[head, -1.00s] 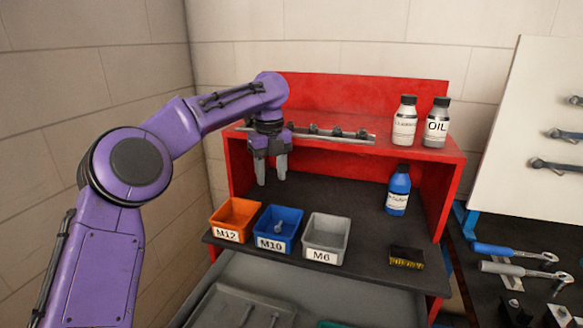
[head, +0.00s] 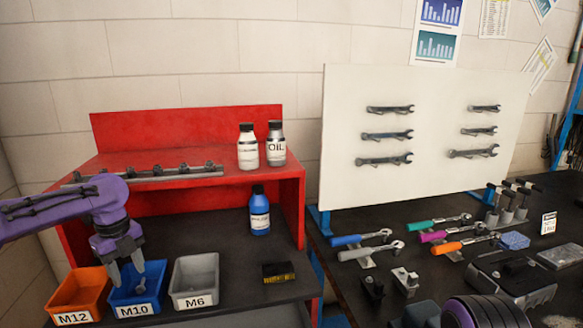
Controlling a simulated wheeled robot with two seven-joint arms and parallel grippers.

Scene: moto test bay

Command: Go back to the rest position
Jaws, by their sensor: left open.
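My left gripper (head: 127,272) comes in from the left in the head view. Its two fingers point down and stand apart, with nothing between them. In the picture it overlaps the blue M10 bin (head: 137,291); I cannot tell how high above the bin it is. The orange M12 bin (head: 78,293) is to its left and the grey M6 bin (head: 195,282) to its right. A purple and black rounded part of mine shows at the bottom right, but my right gripper is not in view.
A red shelf unit (head: 190,128) holds white and OIL (head: 276,146) bottles. To the right, a white board (head: 437,130) carries several wrenches, above a dark bench with colored ratchets (head: 440,223) and a dark case (head: 512,281).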

